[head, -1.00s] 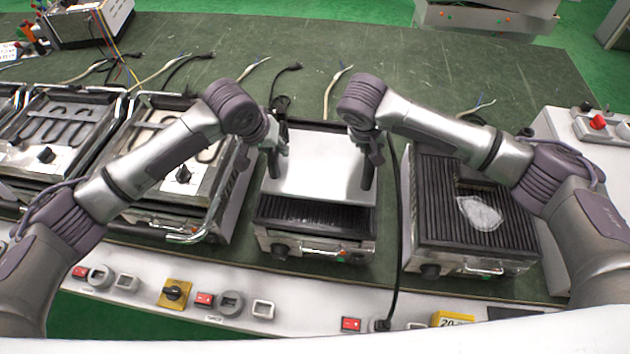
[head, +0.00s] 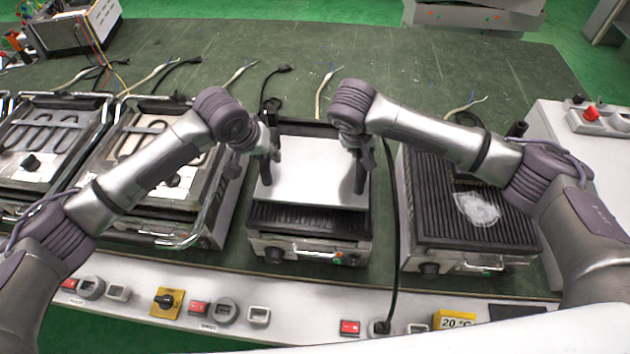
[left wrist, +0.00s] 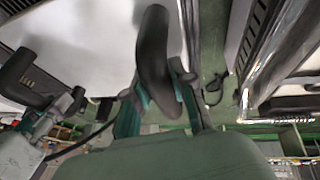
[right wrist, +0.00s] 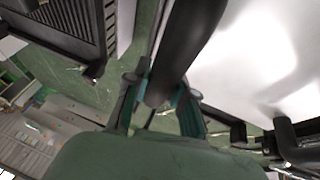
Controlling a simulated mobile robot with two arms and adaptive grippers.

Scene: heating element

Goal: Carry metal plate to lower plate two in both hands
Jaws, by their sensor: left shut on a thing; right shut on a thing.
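The metal plate (head: 312,182) is a pale flat sheet with a black handle at each side. It sits over the middle grill, whose ribbed lower plate (head: 308,218) shows along the front; the rest is hidden under the sheet. I cannot tell whether they touch. My left gripper (head: 268,150) is shut on the left handle, which also shows in the left wrist view (left wrist: 155,55). My right gripper (head: 358,150) is shut on the right handle, seen in the right wrist view (right wrist: 185,50). The sheet looks roughly level.
A ribbed grill (head: 425,215) with a whitish patch (head: 476,208) stands to the right. Open units with heating coils (head: 55,125) stand to the left. A black cable (head: 394,250) runs between the middle and right grills. Switches (head: 198,308) line the front edge.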

